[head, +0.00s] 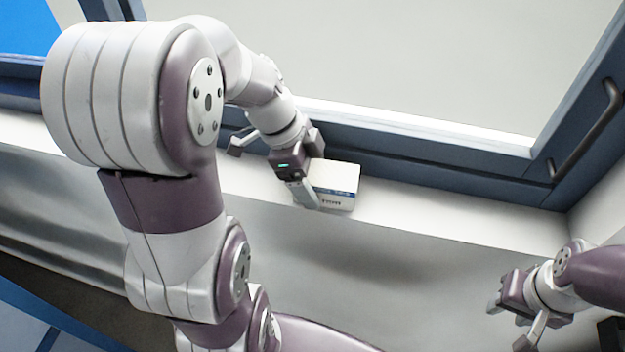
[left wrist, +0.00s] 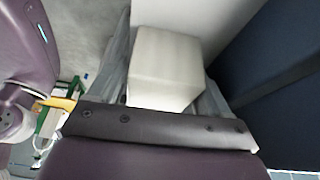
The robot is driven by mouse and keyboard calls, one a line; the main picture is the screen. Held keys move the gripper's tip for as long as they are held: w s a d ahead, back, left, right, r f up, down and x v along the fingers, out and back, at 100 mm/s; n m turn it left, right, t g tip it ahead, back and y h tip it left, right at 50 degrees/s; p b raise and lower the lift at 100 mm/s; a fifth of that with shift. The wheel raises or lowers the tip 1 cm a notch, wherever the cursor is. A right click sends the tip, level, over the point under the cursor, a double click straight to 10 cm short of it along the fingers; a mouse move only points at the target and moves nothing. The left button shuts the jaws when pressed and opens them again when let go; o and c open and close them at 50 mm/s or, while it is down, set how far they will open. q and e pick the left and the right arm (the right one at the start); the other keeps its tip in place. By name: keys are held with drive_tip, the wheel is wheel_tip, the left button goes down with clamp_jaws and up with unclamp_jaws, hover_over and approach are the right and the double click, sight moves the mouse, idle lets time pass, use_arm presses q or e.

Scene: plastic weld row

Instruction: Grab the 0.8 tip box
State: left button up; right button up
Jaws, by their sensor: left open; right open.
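A white box (head: 338,182) with a blue stripe and small print that I cannot read stands on the white ledge below the window. My left gripper (head: 312,178) is at the box, with one finger in front of its left part. In the left wrist view the pale box (left wrist: 165,65) lies between the two fingers of my left gripper (left wrist: 168,75), which is open. I cannot tell whether either finger touches it. My right gripper (head: 512,318) is open and empty at the lower right, well away from the box.
A blue window frame (head: 430,165) runs close behind the box, with a dark handle (head: 590,130) on the right. The white ledge (head: 450,222) is clear to the right of the box. A green and yellow item (left wrist: 52,115) shows at the left wrist view's lower left.

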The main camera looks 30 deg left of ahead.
use_arm(q)
drive_tip(key=shift+w+f, duration=0.15)
drive_tip(key=shift+w, duration=0.15)
drive_tip(key=shift+s+a, duration=0.1)
drive_tip(key=shift+a, duration=0.2)
drive_tip(key=shift+s, duration=0.15)
drive_tip(key=shift+d, duration=0.15)
drive_tip(key=shift+d, duration=0.1)
drive_tip(key=c, duration=0.8)
